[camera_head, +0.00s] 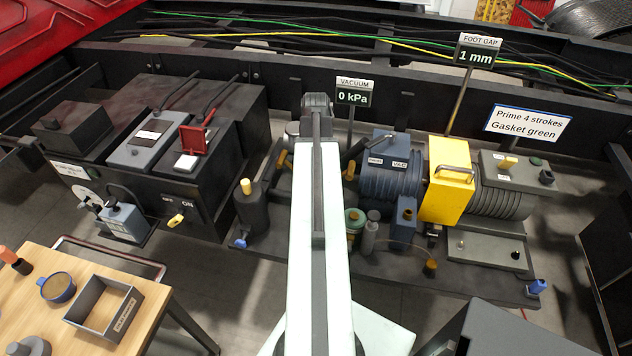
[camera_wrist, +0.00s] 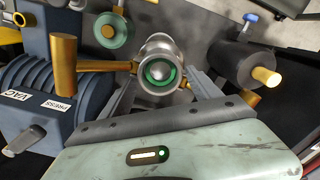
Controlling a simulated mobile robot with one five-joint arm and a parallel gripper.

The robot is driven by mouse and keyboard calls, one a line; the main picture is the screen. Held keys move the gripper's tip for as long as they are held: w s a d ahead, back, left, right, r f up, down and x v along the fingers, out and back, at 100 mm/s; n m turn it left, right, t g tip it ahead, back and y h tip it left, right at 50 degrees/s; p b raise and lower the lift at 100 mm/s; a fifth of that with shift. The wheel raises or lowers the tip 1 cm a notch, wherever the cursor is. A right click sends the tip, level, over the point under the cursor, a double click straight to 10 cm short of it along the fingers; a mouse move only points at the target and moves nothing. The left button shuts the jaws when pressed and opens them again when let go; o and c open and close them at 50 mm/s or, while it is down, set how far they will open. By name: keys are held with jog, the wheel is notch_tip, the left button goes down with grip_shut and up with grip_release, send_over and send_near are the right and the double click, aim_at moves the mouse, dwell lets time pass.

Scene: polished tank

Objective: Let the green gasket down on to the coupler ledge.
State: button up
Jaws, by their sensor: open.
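In the wrist view, the green gasket (camera_wrist: 148,77) shows as a bright green ring in the round mouth of a grey metal coupler (camera_wrist: 157,47). A rounded metal centre shows inside the ring. My gripper (camera_wrist: 163,78) is open, with one finger on each side of the coupler and gasket. I cannot tell whether either finger touches them. How closely the gasket lies against the ledge cannot be told. In the head view my gripper is hidden, and I cannot make out the gasket there.
A blue-grey pump (camera_head: 390,182) with a yellow block (camera_head: 447,180) stands right of my arm. A dark cylinder with an amber peg (camera_wrist: 265,77) and an amber upright handle (camera_wrist: 64,65) flank my gripper. A sign (camera_head: 527,123) reads "Prime 4 strokes, Gasket green"; the vacuum display (camera_head: 354,98) reads 0 kPa.

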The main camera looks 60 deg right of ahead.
dwell(0.4)
notch_tip(320, 180, up, 7)
jog(key=p, duration=0.7)
